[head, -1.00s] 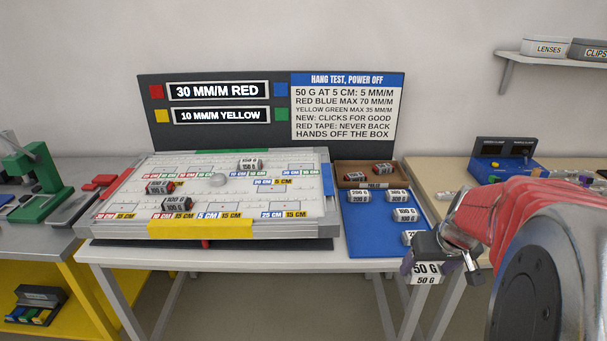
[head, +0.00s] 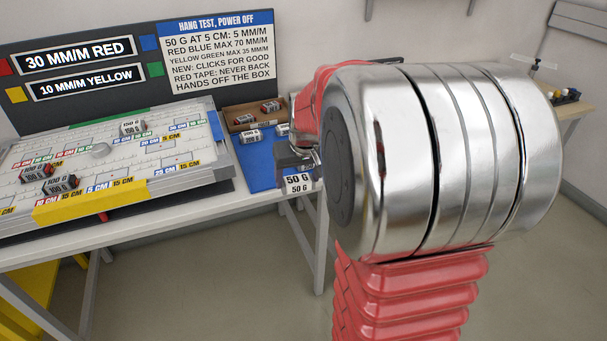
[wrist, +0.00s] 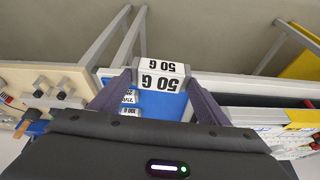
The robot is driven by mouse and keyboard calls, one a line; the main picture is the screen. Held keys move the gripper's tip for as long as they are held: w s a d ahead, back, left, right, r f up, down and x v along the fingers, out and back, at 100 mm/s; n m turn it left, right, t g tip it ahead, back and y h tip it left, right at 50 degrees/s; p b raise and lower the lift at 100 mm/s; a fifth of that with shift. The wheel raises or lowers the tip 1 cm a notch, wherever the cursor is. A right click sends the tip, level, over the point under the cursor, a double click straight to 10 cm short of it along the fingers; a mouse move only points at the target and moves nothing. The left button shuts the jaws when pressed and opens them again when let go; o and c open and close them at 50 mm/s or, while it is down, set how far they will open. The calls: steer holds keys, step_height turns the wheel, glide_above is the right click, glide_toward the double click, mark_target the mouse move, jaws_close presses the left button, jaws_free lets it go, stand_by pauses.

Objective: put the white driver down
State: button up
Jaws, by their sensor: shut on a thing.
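My gripper (head: 297,163) is shut on a block with white 50 G labels (head: 299,184). It holds the block in front of the right part of the bench, near the front edge of the blue mat (head: 262,175). In the wrist view the block (wrist: 160,76) sits between the two dark fingers of my gripper (wrist: 158,86), labels upside down. I see no white driver in these frames. My arm hides part of the mat and what lies behind it.
A levelled board (head: 190,178) with several labelled weights fills the bench's left part. A brown tray (head: 236,128) holds red-ended weights behind the mat. Some white-labelled weights (head: 251,136) lie on the mat. A sign panel (head: 90,105) stands behind. Another table (head: 575,105) is far right.

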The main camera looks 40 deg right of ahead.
steer(key=w+a+f+n, duration=0.1)
steer(key=w+a, duration=0.3)
steer(key=a, duration=0.4)
steer(key=w+a+f+n+y, duration=0.1)
steer(key=w+a, duration=0.3)
steer(key=a, duration=0.4)
steer(key=w+a+f+n, duration=0.1)
steer(key=w+a+n, duration=0.1)
steer(key=w+a, duration=0.3)
steer(key=a, duration=0.3)
steer(key=shift+a+f+y, duration=0.3)
steer(key=shift+f, duration=0.05)
